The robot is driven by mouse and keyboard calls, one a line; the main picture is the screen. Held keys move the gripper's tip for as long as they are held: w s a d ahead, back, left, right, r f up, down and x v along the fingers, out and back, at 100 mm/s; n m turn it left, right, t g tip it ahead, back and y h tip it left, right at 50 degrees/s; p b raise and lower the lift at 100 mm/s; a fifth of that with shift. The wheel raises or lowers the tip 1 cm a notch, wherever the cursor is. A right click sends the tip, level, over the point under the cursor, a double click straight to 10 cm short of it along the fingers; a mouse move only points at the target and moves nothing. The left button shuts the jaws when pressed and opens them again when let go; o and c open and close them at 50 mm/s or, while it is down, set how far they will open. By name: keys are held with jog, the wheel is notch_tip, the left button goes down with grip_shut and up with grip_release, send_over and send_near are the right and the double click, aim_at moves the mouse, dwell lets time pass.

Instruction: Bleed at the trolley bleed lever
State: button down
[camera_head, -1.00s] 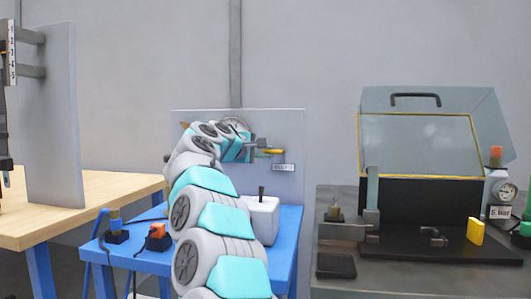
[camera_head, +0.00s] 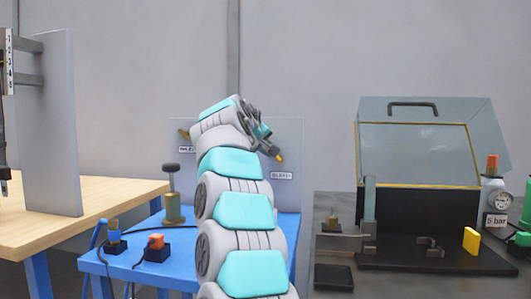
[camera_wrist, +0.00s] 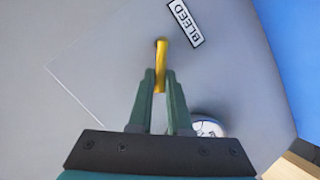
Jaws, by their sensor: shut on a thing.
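The yellow bleed lever (camera_wrist: 161,55) sits beside the BLEED label (camera_wrist: 186,22) on a grey panel (camera_wrist: 95,75). My gripper (camera_wrist: 159,82) is shut on the lever, with a finger on each side of it in the wrist view. In the head view my gripper (camera_head: 270,150) is at the right part of the panel (camera_head: 293,140), and the lever's yellow tip (camera_head: 280,158) pokes out, slanting down to the right. The label (camera_head: 282,175) is just below it. A round gauge (camera_wrist: 208,127) is partly hidden behind a finger.
The blue trolley (camera_head: 140,270) carries a black-knobbed post (camera_head: 172,195) and two small plugs, one orange-topped (camera_head: 156,247). A wooden bench (camera_head: 110,200) stands left. A dark bench with a clear-lidded box (camera_head: 415,150) stands right. My arm hides the trolley's middle.

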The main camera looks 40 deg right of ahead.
jog(key=shift+s+d+r+m+t+y+b, duration=0.2)
jog(key=shift+s+d+m+t+y+b, duration=0.35)
jog(key=shift+m, duration=0.5)
jog(key=shift+s+d+r+m+t+y+b, duration=0.35)
jog(key=shift+m+t+y, duration=0.3)
jog(key=shift+m, duration=0.35)
jog(key=shift+s+d+r+m+t+y+b, duration=0.1)
jog(key=shift+s+d+m+t+y+b, duration=0.4)
jog(key=shift+m, duration=0.55)
jog(key=shift+s+a, duration=0.1)
jog(key=shift+a, duration=0.05)
jog(key=c, duration=1.1)
grip_release()
jog(key=shift+c, duration=0.2)
jog(key=shift+t, duration=0.3)
jog(key=b+v, duration=0.2)
jog(key=v, duration=0.5)
jog(key=shift+s+a+r, duration=0.2)
jog(key=shift+s+a, duration=0.05)
